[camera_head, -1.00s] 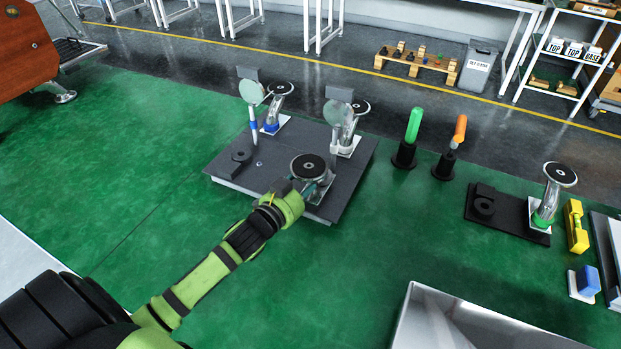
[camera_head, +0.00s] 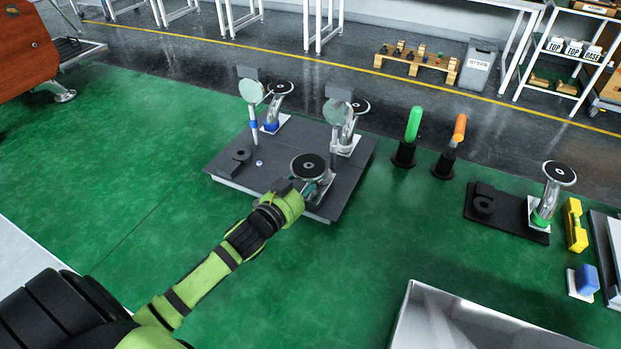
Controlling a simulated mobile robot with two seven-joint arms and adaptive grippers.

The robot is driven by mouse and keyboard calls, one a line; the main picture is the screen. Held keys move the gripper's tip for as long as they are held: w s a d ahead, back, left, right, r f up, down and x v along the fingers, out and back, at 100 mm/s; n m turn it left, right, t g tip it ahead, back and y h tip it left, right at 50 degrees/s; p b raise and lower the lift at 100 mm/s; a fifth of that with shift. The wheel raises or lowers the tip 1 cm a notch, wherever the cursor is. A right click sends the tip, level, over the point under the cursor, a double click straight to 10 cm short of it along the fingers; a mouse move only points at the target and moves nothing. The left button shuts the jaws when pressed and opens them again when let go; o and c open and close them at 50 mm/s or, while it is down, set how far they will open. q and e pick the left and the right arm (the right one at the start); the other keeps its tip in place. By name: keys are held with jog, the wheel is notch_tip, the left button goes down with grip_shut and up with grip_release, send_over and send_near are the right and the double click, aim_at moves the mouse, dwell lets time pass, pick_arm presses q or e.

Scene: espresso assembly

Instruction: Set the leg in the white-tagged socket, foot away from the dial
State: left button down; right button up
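A metal leg with a round dark foot (camera_head: 309,165) stands at the front right of the dark base plate (camera_head: 262,184), foot up, on a pale square. My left gripper (camera_head: 312,188) is at this leg, just under its foot; the foot and wrist hide the fingertips, so I cannot tell whether they are shut. One leg (camera_head: 273,108) with a blue band stands at the back left, and another (camera_head: 350,130) on a white square at the back right. Two round pale discs on posts, perhaps dials, stand beside them: a left disc (camera_head: 252,90) and a right disc (camera_head: 335,111). My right gripper is not in view.
A dark round socket (camera_head: 240,156) sits empty on the plate's left. A green-handled tool (camera_head: 413,125) and an orange-handled tool (camera_head: 458,130) stand to the right. Farther right, a green-banded leg (camera_head: 547,195) stands on a black plate. A metal tray (camera_head: 480,325) is in front; green floor lies between.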

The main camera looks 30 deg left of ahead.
pick_arm(q)
jog(key=shift+f, duration=0.1)
jog(key=c, duration=0.8)
grip_release()
jog(key=shift+o, duration=0.2)
jog(key=s+p, duration=0.2)
jog(key=s, duration=0.4)
jog(key=shift+a+r+p, duration=0.3)
jog(key=shift+a+p, duration=0.05)
jog(key=shift+p, duration=0.05)
jog(key=s+a, duration=0.1)
jog(key=s, duration=1.1)
jog(key=shift+r, duration=0.45)
jog(key=shift+a, duration=0.1)
